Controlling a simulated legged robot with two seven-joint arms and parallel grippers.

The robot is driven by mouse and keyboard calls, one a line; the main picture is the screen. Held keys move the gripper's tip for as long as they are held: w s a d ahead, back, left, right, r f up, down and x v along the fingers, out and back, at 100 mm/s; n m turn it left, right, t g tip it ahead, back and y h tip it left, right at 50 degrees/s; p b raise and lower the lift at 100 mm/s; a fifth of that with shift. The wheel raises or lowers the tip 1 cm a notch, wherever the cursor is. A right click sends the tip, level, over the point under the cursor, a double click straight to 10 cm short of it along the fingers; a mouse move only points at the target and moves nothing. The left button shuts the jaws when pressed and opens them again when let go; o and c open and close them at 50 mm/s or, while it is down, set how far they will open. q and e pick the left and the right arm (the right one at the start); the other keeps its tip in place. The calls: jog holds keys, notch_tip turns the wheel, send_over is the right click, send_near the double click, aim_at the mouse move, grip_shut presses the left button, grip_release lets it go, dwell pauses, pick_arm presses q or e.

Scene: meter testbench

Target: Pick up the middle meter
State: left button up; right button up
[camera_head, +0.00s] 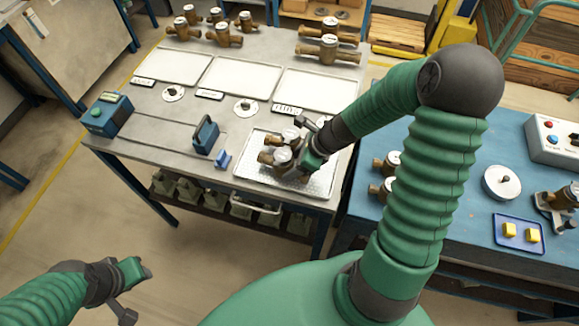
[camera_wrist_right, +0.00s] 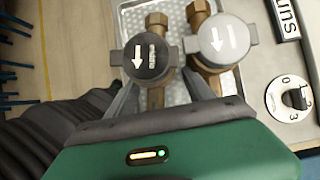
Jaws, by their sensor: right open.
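Brass meters stand close together on a metal tray (camera_head: 246,172) at the front right of the grey bench. One meter (camera_head: 279,157) shows a pale dial; another (camera_head: 289,136) is just behind it. The right wrist view shows a black-lidded meter (camera_wrist_right: 150,57) and a grey-lidded meter (camera_wrist_right: 222,42) side by side. My right gripper (camera_wrist_right: 163,88) is open, with its fingers on either side of the black-lidded meter's body. In the head view my right gripper (camera_head: 303,162) partly hides the tray's meters. My left gripper (camera_head: 136,290) is open and empty, away from the bench.
Several other meters (camera_head: 222,32) stand at the bench's back. White panels (camera_head: 238,82) and round dials (camera_head: 245,106) lie mid-bench. A blue clamp-like tool (camera_head: 206,135) is left of the tray. A blue table (camera_head: 455,215) with more parts adjoins on the right.

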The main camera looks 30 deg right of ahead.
jog(key=w+a+f, duration=0.2)
jog(key=shift+a, duration=0.5)
jog(key=shift+s, duration=0.15)
jog(key=shift+c, duration=0.9)
jog(key=shift+s+d+r, duration=0.1)
jog(key=shift+d, duration=0.05)
jog(key=shift+c, duration=1.3)
jog(key=shift+s+d, duration=0.1)
jog(key=shift+d, duration=0.4)
jog(key=c, duration=0.7)
grip_shut()
pick_arm(q)
jog(key=shift+w+a+f, duration=0.15)
jog(key=shift+a+f, duration=0.05)
jog(key=shift+a, duration=0.25)
jog(key=shift+w+a+f, duration=0.1)
jog(key=shift+a+f, duration=0.1)
jog(key=shift+a, duration=0.2)
pick_arm(e)
jog(key=shift+a, duration=0.3)
